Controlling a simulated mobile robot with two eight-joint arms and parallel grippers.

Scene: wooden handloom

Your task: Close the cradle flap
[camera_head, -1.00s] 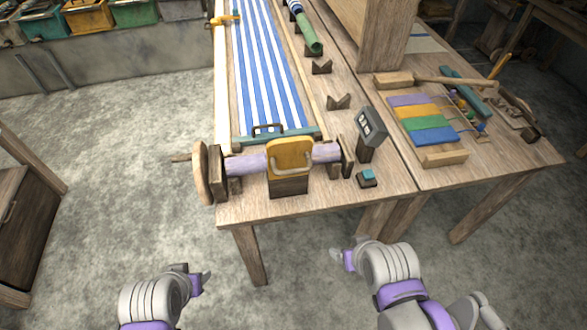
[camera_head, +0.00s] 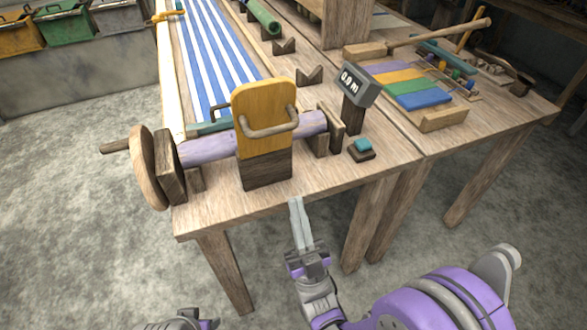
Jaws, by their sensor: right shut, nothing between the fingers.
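The yellow cradle flap (camera_head: 264,102) stands raised, nearly upright, on a dark wooden block (camera_head: 266,170) at the table's near edge. A grey bar handle (camera_head: 268,131) curves across its front. A lilac roller (camera_head: 208,149) passes behind the flap and shows on both sides of it. My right gripper (camera_head: 297,203) is shut and empty, in front of the table edge, below and slightly right of the block and apart from it. My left gripper (camera_head: 190,322) is only partly in view at the bottom edge, and its fingers cannot be made out.
A round wooden wheel (camera_head: 146,168) is at the roller's left end. A display on a post (camera_head: 357,84) and a teal button (camera_head: 362,147) stand right of the flap. Striped blue-white cloth (camera_head: 215,55) stretches behind. The floor before the table is free.

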